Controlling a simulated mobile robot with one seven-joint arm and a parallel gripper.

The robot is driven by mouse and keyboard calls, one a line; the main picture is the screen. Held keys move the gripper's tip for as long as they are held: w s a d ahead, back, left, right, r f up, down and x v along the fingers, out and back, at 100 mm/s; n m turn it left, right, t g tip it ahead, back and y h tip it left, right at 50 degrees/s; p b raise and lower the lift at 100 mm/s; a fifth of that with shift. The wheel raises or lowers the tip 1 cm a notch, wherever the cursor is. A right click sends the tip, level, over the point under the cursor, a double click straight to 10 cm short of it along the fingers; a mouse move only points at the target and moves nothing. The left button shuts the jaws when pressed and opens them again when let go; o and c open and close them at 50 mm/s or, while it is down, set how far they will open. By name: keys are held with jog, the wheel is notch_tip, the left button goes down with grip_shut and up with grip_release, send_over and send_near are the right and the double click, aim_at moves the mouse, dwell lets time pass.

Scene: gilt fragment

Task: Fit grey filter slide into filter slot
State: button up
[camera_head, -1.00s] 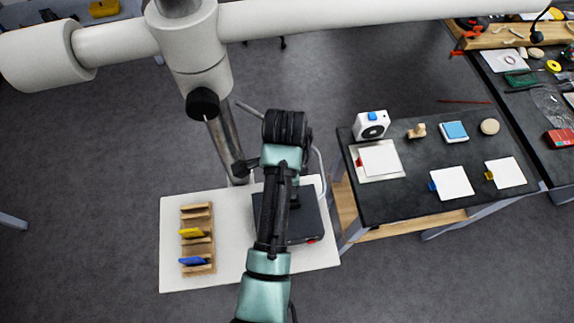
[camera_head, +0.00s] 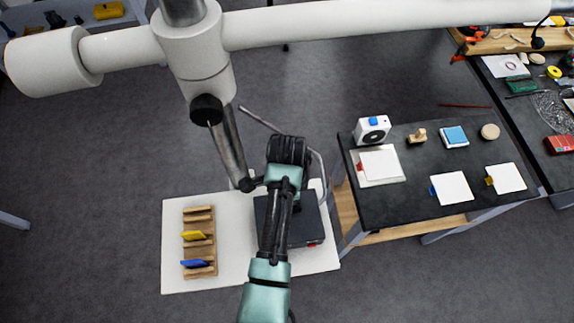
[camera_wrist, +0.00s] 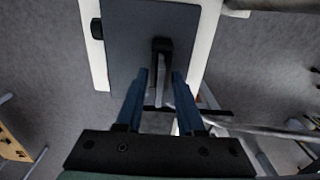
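My gripper (camera_wrist: 159,78) shows in the wrist view as two blue fingers standing apart. A narrow dark shape lies in line with the gap between them. I cannot tell whether it is held or lies beyond. I cannot make out a grey filter slide or the filter slot for certain. In the head view my arm covers part of a dark box-like base (camera_head: 304,227) with a red spot at its front edge; my fingertips are hidden there. A broad dark grey plate (camera_wrist: 128,42) fills the top of the wrist view.
A wooden rack (camera_head: 199,224) holds a yellow slide (camera_head: 194,235) and a blue slide (camera_head: 194,263) on the white board (camera_head: 236,281). A leaning metal column (camera_head: 231,150) and a bent silver bar (camera_head: 322,172) stand close to my arm. A dark side table (camera_head: 407,215) with small items stands at right.

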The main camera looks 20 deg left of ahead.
notch_tip(320, 180, up, 12)
jog(key=p, duration=0.1)
jog(key=shift+r, duration=0.25)
dwell(0.4)
dwell(0.6)
